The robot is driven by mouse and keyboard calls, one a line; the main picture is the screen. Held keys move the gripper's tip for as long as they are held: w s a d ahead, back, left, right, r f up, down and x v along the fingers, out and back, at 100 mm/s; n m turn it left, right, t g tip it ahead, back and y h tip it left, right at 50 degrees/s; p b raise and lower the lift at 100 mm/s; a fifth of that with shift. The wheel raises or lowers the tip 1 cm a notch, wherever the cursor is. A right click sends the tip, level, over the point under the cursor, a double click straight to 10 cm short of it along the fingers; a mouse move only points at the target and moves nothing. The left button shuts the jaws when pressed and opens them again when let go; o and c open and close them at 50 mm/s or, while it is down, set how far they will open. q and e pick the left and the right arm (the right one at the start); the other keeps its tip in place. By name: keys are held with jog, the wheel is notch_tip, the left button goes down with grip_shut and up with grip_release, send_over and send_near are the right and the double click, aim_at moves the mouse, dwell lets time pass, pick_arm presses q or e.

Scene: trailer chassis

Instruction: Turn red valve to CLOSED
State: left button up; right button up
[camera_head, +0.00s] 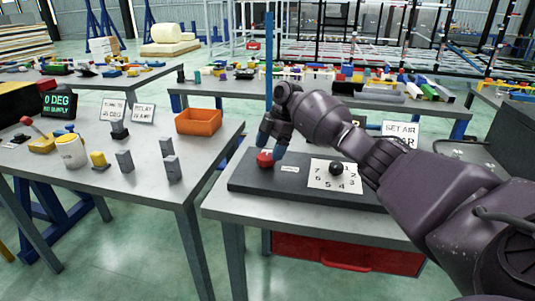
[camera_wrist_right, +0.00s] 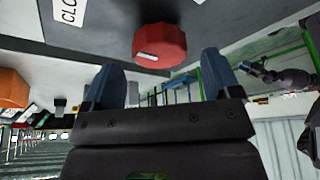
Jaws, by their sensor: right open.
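The red valve (camera_head: 264,160) is a small faceted knob at the left end of a dark panel (camera_head: 240,185) on the near table. In the right wrist view the red valve (camera_wrist_right: 160,46) shows a white mark on its face. My right gripper (camera_head: 271,140) is above the valve, pointing down. In its own view the right gripper (camera_wrist_right: 163,78) is open, its two bluish fingers spread either side of the valve's line and apart from it. A label with partly visible letters "CLO" (camera_wrist_right: 68,10) lies on the panel.
A black knob (camera_head: 336,168) on a numbered white dial (camera_head: 322,182) sits right of the valve, under my right forearm. A red drawer (camera_head: 345,254) is below the panel.

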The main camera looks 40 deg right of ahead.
jog(key=v, duration=0.8)
jog(key=shift+r, duration=0.2)
